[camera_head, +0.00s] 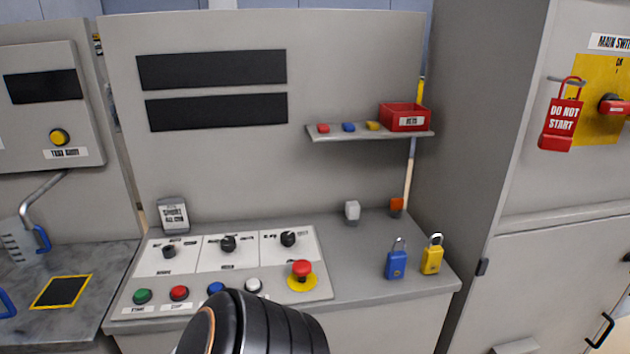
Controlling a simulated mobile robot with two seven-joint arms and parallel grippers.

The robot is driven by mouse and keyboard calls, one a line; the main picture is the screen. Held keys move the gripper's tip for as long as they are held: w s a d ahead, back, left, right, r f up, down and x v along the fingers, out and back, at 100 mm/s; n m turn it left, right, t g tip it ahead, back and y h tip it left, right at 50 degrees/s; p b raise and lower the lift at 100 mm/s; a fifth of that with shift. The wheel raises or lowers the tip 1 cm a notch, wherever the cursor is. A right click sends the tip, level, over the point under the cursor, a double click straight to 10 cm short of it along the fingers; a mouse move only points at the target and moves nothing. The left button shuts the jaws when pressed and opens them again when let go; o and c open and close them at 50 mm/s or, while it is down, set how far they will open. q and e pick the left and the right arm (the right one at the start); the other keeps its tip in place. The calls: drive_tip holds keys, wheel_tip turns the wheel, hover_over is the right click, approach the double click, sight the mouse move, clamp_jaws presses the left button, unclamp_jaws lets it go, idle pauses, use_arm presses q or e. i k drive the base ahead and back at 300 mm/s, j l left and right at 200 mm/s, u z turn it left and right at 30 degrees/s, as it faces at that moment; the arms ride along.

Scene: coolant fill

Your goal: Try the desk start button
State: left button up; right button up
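The green start button (142,296) sits at the front left of the white control panel (185,262) on the grey desk, with a small label below it. Nothing touches it. A red button (180,293), a blue button (216,288) and a white button (253,285) stand to its right. A red mushroom button (302,269) on a yellow ring is at the panel's right end. A dark, rounded link of my arm rises from the bottom edge and overlaps the front of the desk, close by the blue button. Neither gripper shows.
A red DO NOT START tag lock (562,122) hangs by the red main switch (612,106). Blue (396,263) and yellow (431,258) padlocks stand on the desk's right. A shelf (365,135) holds a red bin (404,117). A printed card (173,216) stands behind the panel.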

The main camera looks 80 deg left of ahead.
sight(143, 294)
drive_tip(key=u, duration=3.05)
